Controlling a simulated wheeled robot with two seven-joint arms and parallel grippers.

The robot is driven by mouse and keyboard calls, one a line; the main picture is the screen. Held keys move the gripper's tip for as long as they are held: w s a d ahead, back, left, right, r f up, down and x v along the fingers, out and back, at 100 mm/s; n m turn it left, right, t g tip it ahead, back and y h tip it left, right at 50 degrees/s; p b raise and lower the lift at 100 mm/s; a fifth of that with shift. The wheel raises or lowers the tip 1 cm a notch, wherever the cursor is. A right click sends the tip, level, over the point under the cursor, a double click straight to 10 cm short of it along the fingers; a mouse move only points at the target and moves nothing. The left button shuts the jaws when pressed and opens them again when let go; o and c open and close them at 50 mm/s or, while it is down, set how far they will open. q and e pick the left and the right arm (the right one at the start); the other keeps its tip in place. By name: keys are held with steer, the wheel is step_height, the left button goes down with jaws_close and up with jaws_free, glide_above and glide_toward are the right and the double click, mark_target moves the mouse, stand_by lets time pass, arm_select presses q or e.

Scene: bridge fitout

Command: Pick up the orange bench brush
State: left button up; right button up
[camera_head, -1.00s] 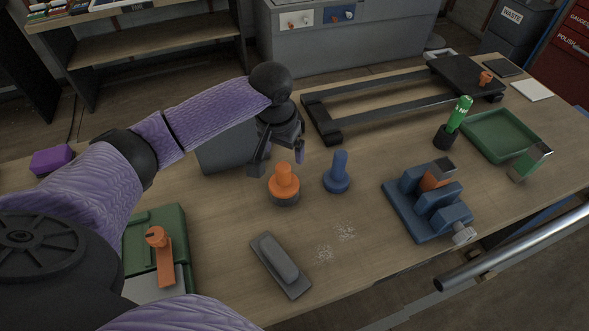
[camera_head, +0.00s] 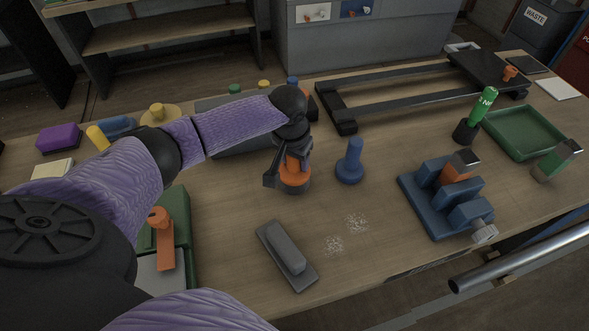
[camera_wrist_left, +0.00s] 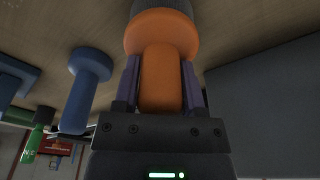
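The orange bench brush (camera_head: 294,182) stands upright on the wooden workbench, a round orange handle and collar over a dark round base. My left gripper (camera_head: 286,174) is lowered over it from above, its fingers on either side of the handle. In the left wrist view the orange handle (camera_wrist_left: 160,80) lies between the two fingers (camera_wrist_left: 160,88). The fingers are close to its sides with narrow gaps, and I see no clear grip. The gripper hides part of the handle in the head view. My right gripper is not in view.
A blue knobbed piece (camera_head: 350,163) stands just right of the brush. A grey block (camera_head: 287,257) lies in front. A blue fixture (camera_head: 445,200) and green tray (camera_head: 523,133) are farther right. A green box (camera_head: 182,222) with an orange tool (camera_head: 164,240) sits left.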

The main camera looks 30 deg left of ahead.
arm_select(q)
jaws_close()
step_height(320, 180, up, 9)
steer(key=p, duration=0.3)
steer(key=shift+r+p, duration=0.2)
steer(key=shift+p, duration=0.15)
steer(key=shift+r, duration=0.35)
